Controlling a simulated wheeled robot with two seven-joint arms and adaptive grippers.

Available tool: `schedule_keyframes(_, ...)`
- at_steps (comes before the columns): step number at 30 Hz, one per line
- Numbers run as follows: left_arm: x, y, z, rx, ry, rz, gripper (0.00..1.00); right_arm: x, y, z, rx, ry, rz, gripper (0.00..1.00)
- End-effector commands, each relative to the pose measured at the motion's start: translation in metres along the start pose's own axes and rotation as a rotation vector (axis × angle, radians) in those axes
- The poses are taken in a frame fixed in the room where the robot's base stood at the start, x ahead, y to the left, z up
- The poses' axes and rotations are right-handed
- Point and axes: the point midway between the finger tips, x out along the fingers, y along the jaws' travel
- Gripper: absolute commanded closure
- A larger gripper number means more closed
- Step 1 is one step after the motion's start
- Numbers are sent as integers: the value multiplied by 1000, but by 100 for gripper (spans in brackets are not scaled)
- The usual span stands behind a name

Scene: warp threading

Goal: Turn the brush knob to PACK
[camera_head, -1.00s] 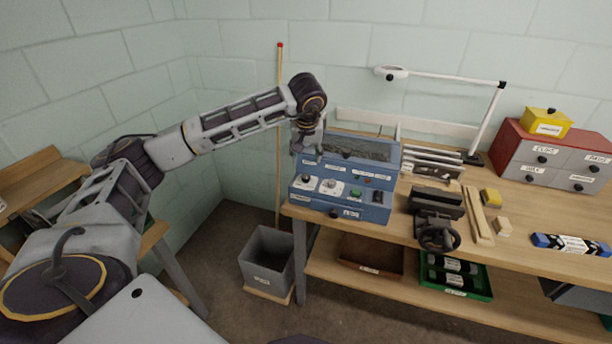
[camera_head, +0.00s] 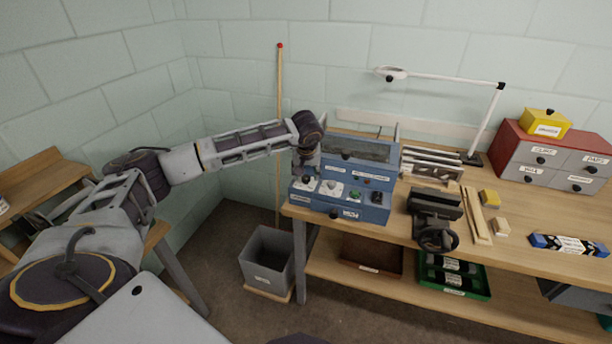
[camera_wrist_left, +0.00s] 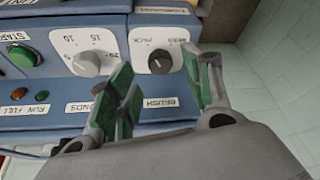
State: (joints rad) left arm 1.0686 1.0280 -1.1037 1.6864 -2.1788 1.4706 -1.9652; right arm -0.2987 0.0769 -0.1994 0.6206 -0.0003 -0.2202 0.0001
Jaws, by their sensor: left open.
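The brush knob (camera_wrist_left: 159,62) is a small black knob on a white plate, with a BRUSH label beside it, in the left wrist view. PACK is printed on the plate; where the knob points is too small to tell. The knob is on the front of the blue control box (camera_head: 345,209), at its left end in the head view. My left gripper (camera_wrist_left: 158,68) is open, its green-padded fingers on either side of the knob in the picture. I cannot tell whether they touch it. My right gripper is not in view.
A white seconds dial (camera_wrist_left: 86,62) sits right beside the brush plate, close to one finger. A green start button (camera_wrist_left: 24,56) is further along. A grey bin (camera_head: 268,262) stands on the floor below. A lamp (camera_head: 440,77) and a vise (camera_head: 435,222) are to the right.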

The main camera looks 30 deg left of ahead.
Motion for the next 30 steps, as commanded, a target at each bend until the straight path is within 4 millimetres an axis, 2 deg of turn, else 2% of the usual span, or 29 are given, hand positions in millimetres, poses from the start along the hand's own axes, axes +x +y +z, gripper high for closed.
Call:
schedule_keyframes(4,17,0,0,0,-1,-2,50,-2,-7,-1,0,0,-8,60)
schedule_keyframes(9,28,0,0,1,-1,-1,50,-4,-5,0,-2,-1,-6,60)
schedule_keyframes(20,32,0,0,1,0,-1,50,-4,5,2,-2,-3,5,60)
schedule_keyframes(23,32,0,0,1,0,-1,60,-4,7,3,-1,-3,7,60)
schedule_keyframes(30,31,0,0,1,0,-1,91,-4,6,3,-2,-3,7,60)
